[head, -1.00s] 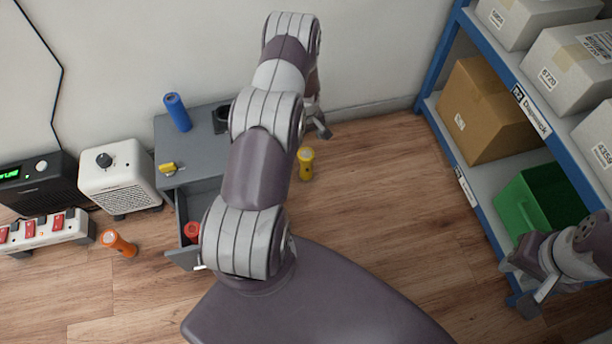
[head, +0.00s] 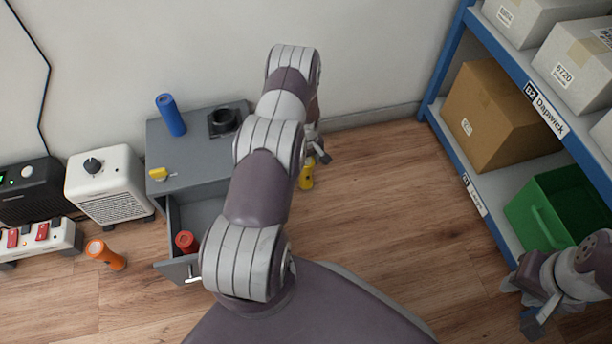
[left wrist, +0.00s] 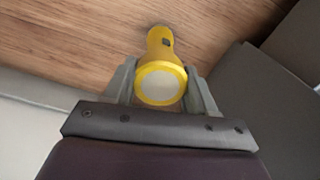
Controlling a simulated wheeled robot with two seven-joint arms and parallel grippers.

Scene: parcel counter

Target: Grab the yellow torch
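The yellow torch (head: 306,178) stands upright on the wooden floor, right of the grey cabinet and partly hidden by my left arm and gripper. The fingers of my left gripper (left wrist: 161,88) are apart, one on each side of the torch's head. I cannot tell whether they touch it. My right gripper (head: 522,306) is open and empty at the lower right, in front of the shelf.
The grey cabinet (head: 190,150) carries a blue torch (head: 171,115), a yellow item (head: 158,174) and a black holder (head: 222,121). A red torch (head: 186,242) is in its open drawer. A green crate (head: 545,228) sits on the right shelf.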

